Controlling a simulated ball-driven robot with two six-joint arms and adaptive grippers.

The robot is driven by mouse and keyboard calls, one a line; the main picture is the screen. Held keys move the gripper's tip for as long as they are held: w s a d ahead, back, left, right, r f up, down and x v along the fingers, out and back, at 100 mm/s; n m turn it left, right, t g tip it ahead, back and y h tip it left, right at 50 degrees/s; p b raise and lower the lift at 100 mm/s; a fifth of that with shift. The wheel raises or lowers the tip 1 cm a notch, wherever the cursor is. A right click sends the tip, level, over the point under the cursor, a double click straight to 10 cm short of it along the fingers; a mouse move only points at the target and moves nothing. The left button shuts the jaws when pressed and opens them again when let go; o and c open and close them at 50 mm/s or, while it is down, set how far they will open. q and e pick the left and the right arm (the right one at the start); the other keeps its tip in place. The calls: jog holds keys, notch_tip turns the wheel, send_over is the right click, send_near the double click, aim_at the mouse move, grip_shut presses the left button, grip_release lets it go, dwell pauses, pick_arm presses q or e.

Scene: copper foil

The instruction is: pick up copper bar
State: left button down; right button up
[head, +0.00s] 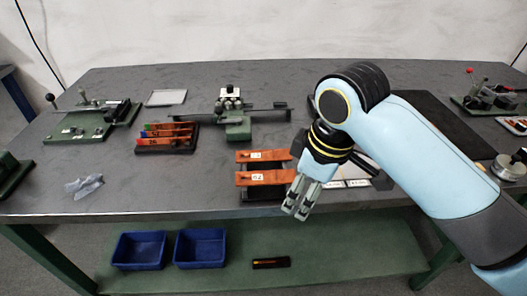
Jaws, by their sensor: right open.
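Two copper bars lie across a dark holder (262,194) near the front middle of the table. The far copper bar (278,155) and the near copper bar (280,177) each carry a white label with dark marks. My right gripper (297,211) is open and points down just right of the near bar's right end, by the table's front edge. It appears empty. I cannot tell whether it touches the bar. My right arm hides part of the table to the right. My left gripper is not in view.
A green clamp fixture (238,130) stands behind the bars. A rack of coloured-handled tools (166,138) and a green-based press (90,122) are left. Crumpled clear film (84,186) lies front left. Blue bins (139,250) (200,247) sit on the lower shelf.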

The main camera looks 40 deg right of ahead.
aim_at(263, 155)
jog(key=w+r+n, duration=0.1)
jog(key=w, duration=0.2)
jog(key=w+d+r+n, duration=0.1)
jog(key=w, duration=0.2)
jog(key=w+d+r+n, duration=0.1)
jog(key=w, duration=0.2)
jog(key=shift+w+d+r+n+g+y, duration=0.1)
jog(key=shift+d+n+g+y, duration=0.1)
jog(key=shift+n+g+y, duration=0.15)
jog(key=w+d+r+n, duration=0.2)
jog(key=w+r+n, duration=0.15)
jog(key=w, duration=0.25)
jog(key=shift+m+g+y, duration=0.35)
jog(key=shift+m+y, duration=0.05)
jog(key=shift+y, duration=0.05)
jog(key=f, duration=0.3)
jog(key=a+f, duration=0.1)
jog(key=f, duration=0.5)
jog(key=shift+w+a+f, duration=0.15)
jog(key=shift+w+a, duration=0.2)
jog(key=c, duration=1.3)
grip_shut()
jog(key=shift+r, duration=0.2)
